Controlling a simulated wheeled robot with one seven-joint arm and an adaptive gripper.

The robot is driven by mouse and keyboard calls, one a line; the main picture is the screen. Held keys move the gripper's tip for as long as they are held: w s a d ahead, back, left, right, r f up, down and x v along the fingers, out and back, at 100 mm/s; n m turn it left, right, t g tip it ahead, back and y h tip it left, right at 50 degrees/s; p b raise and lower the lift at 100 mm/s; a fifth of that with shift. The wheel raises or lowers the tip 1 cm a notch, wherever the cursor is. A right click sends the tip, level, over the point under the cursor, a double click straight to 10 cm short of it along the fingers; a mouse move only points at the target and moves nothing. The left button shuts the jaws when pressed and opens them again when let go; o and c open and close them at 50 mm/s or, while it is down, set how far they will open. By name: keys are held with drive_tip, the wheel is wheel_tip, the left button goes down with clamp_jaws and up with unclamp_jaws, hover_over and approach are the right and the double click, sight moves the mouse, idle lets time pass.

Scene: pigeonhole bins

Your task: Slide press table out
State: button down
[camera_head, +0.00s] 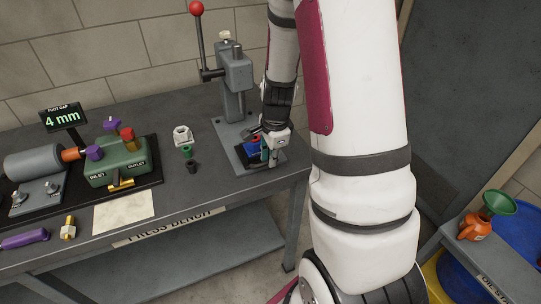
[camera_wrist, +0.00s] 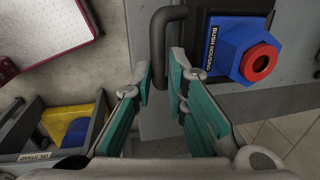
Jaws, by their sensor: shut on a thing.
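The press table is a small dark plate that lies on the grey base under the arbor press (camera_head: 236,75). It carries a blue hex bush housing with a red ring (camera_head: 252,147), which also shows at the upper right of the wrist view (camera_wrist: 243,48). A dark bent handle (camera_wrist: 158,40) stands out from the table's side in the wrist view. My gripper (camera_head: 268,152) is at the table's right side, with its teal-padded fingers (camera_wrist: 162,78) on either side of the handle, shut on it. My fingers hide part of the table in the head view.
The press bench (camera_head: 150,222) holds a green valve block (camera_head: 116,162), a white nut-like part (camera_head: 182,135) and small bushes left of the press. The press lever with its red knob (camera_head: 197,8) stands upright. An oil stand (camera_head: 490,262) with an orange can is at right.

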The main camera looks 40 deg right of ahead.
drive_tip(key=c, duration=1.7)
unclamp_jaws()
drive_tip(key=shift+f, duration=0.1)
drive_tip(key=shift+o, duration=0.2)
wheel_tip(320, 180, up, 12)
drive_tip(key=s, duration=0.2)
drive_tip(key=shift+a, duration=0.35)
drive_tip(key=s+a+r+n+t, duration=0.1)
drive_tip(key=s+a+r+n, duration=0.5)
drive_tip(key=a+n, duration=0.3)
drive_tip(key=s+a+r+n+t, duration=0.2)
drive_tip(key=s+a+r+n, duration=0.5)
drive_tip(key=n, duration=0.5)
drive_tip(key=shift+s+a+r+y, duration=0.15)
drive_tip(key=shift+s+a+y, duration=0.15)
drive_tip(key=shift+s+a, duration=0.75)
